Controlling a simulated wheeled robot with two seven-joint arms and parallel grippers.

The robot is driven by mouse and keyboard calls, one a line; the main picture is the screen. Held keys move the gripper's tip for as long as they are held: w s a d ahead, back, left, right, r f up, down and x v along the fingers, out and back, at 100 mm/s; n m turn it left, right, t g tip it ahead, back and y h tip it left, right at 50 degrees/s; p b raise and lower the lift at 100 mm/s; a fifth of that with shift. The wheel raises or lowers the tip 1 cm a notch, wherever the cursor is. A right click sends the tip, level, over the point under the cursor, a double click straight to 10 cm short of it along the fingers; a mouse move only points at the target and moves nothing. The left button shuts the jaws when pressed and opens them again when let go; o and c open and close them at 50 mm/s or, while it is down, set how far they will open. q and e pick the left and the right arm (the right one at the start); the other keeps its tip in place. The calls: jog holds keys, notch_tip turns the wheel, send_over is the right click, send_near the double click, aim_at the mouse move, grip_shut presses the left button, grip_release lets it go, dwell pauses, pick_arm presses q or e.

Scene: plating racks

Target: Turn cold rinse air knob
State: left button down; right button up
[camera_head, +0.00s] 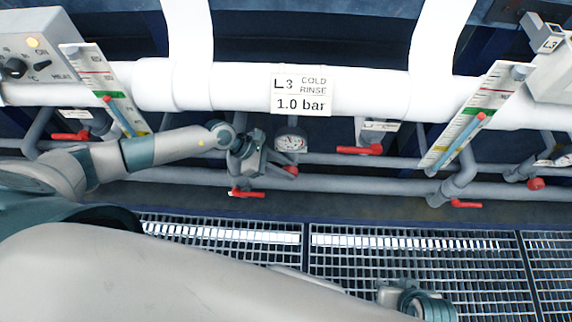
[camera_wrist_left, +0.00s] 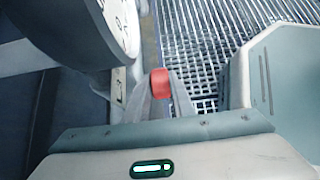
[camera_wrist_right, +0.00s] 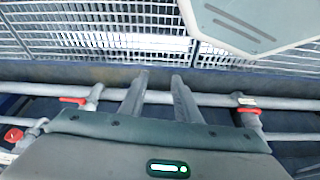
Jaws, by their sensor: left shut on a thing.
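The label "L3 COLD RINSE 1.0 bar" (camera_head: 301,94) is on the thick white pipe, with a round dial gauge (camera_head: 291,142) just below it. A small red knob (camera_head: 291,170) is under the gauge. My left gripper (camera_head: 280,164) reaches it from the left; in the left wrist view the fingers are shut on the red knob (camera_wrist_left: 160,84), one at each side, with the gauge face (camera_wrist_left: 124,25) at upper left. My right gripper (camera_wrist_right: 160,78) is open and empty in the right wrist view, with a gap between its fingers; its fingertips do not show in the head view.
Red-handled valves (camera_head: 360,150) sit along the grey pipes, one (camera_head: 246,193) just below my left gripper. Sloped flow gauges (camera_head: 468,115) stand left and right. A control box (camera_head: 35,55) is at upper left. Metal grating (camera_head: 450,260) covers the floor in front.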

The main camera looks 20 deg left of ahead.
pick_arm(q)
jog(key=shift+r+p, duration=0.15)
jog(key=shift+p, duration=0.3)
jog(key=y+p, duration=0.1)
jog(key=p, duration=0.3)
jog(key=shift+d+g+y+p, duration=0.15)
jog(key=shift+g+y+p, duration=0.15)
pick_arm(e)
notch_tip(320, 180, down, 14)
jog(key=d+g, duration=0.1)
jog(key=d, duration=0.1)
jog(key=shift+s, duration=0.35)
pick_arm(q)
jog(key=c, duration=1.5)
grip_release()
jog(key=shift+w, duration=0.1)
pick_arm(e)
jog(key=shift+r, duration=0.1)
